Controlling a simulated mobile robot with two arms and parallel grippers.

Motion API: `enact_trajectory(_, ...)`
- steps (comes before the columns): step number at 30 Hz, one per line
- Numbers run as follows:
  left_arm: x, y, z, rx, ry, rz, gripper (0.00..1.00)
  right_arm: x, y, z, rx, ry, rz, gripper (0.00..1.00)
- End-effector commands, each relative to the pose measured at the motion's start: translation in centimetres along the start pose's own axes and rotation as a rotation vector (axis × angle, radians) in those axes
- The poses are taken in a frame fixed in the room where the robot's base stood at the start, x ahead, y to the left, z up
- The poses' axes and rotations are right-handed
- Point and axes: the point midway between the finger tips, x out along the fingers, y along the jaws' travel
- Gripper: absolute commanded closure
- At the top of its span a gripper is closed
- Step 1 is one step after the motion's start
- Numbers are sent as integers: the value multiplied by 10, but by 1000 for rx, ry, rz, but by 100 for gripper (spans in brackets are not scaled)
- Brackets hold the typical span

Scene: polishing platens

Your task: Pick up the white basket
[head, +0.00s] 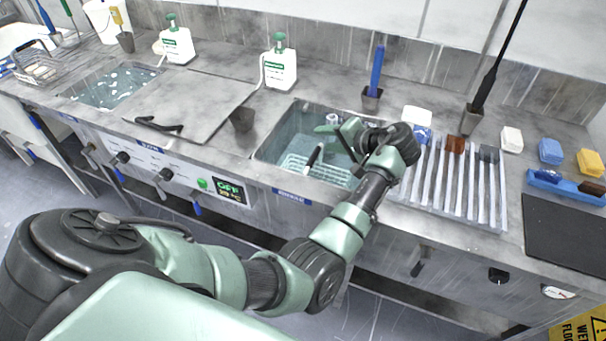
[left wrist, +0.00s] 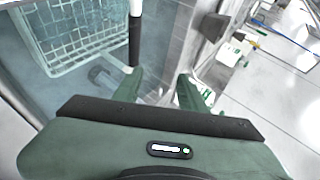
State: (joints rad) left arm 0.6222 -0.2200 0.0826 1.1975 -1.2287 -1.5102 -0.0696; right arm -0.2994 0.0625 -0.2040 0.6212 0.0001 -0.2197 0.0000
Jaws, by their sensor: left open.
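The white basket (head: 318,173) is a wire basket lying low in the water-filled sink (head: 262,153) in the head view. Its handle (head: 313,157), dark with a pale end, sticks up. In the left wrist view the basket (left wrist: 82,40) is at upper left, and the handle (left wrist: 135,40) runs down towards one fingertip. My left gripper (head: 337,133) is over the sink, above and beside the handle. The left wrist view shows its two fingers (left wrist: 160,88) apart with nothing clearly between them. I cannot tell whether a finger touches the handle. My right gripper is not in view.
A slotted rack (head: 455,212) stands right of the sink, with a black mat (head: 568,235) beyond it. A flat metal lid (head: 190,103) lies to the left. A white bottle (head: 280,70) and a blue-handled tool (head: 376,68) stand behind the sink.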

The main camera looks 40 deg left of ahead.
Motion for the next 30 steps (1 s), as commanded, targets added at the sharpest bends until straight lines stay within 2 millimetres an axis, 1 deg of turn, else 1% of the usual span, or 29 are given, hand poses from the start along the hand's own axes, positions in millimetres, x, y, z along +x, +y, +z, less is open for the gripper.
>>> enact_trajectory(1, 7, 12, 3, 0, 1, 1, 59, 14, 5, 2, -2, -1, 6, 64)
enact_trajectory(7, 20, 33, 8, 0, 1, 0, 59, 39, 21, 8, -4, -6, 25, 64)
enact_trajectory(12, 30, 48, 12, 0, 0, 0, 59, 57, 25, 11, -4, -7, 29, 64)
enact_trajectory(16, 35, 49, 12, 0, 0, -1, 59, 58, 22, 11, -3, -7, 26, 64)
enact_trajectory(20, 48, 48, 12, 0, -1, -1, 59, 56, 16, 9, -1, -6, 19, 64)
enact_trajectory(26, 72, 46, 14, 1, -2, -1, 59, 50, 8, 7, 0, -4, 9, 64)
enact_trajectory(30, 94, 46, 16, 2, -2, -1, 59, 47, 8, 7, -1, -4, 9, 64)
